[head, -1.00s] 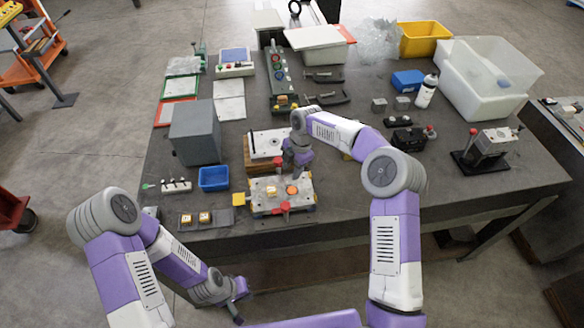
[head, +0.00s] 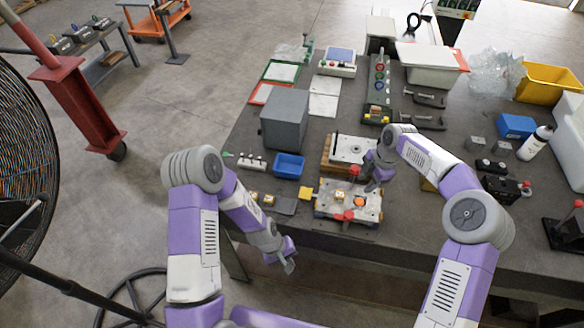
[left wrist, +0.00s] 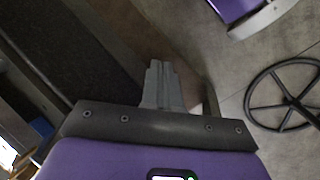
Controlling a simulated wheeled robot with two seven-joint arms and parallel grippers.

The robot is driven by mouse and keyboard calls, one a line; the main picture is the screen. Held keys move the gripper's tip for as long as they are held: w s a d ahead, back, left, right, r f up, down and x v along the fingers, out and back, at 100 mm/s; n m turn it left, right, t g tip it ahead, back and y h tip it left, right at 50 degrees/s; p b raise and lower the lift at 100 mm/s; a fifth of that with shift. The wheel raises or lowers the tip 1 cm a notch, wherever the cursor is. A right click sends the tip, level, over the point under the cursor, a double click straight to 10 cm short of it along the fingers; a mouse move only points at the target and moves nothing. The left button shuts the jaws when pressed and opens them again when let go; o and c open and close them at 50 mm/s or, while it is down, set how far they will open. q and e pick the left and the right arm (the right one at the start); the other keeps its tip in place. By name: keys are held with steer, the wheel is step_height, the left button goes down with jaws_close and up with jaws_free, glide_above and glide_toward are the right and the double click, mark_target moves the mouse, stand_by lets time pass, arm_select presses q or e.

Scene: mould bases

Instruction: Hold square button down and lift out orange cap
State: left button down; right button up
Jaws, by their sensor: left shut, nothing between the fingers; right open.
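The mould base (head: 328,213) is a light metal plate with red knobs near the front middle of the table. The orange cap (head: 359,202) is round and sits on its right part. A small yellow square button (head: 339,197) sits to the left of the cap. My right gripper (head: 372,186) is just above and behind the orange cap, pointing down; it is open, and its fingertips are partly hidden. My left gripper (head: 289,268) is off the table's front edge, below and left of the mould base, shut and empty. Its closed fingers show in the left wrist view (left wrist: 163,88).
A blue bin (head: 289,166) and a grey box (head: 284,119) stand left of the mould base. A block with a white plate (head: 352,149) lies right behind it. A dark pad (head: 281,204) with yellow squares lies to its left.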

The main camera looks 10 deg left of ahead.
arm_select(q)
steer(key=w+r+n, duration=0.2)
steer(key=w, duration=0.3)
steer(key=w+r+n+h, duration=0.1)
steer(key=w+r+n, duration=0.1)
steer(key=w, duration=0.3)
steer(key=w+r+n, duration=0.2)
steer(key=w+r, duration=0.2)
steer(key=w, duration=0.1)
steer(key=shift+w+d+r+n+h, duration=0.15)
steer(key=shift+w+d+n+h, duration=0.15)
steer(key=shift+n+h, duration=0.1)
steer(key=w+a+r+n, duration=0.4)
steer(key=w+a+r, duration=0.2)
steer(key=w+r, duration=0.3)
steer(key=shift+n+y, duration=0.3)
steer(key=shift+y, duration=0.1)
steer(key=shift+s+x, duration=0.2)
steer(key=shift+x, duration=1.2)
steer(key=shift+s+x, duration=0.15)
steer(key=shift+x, duration=1.25)
steer(key=shift+f, duration=0.1)
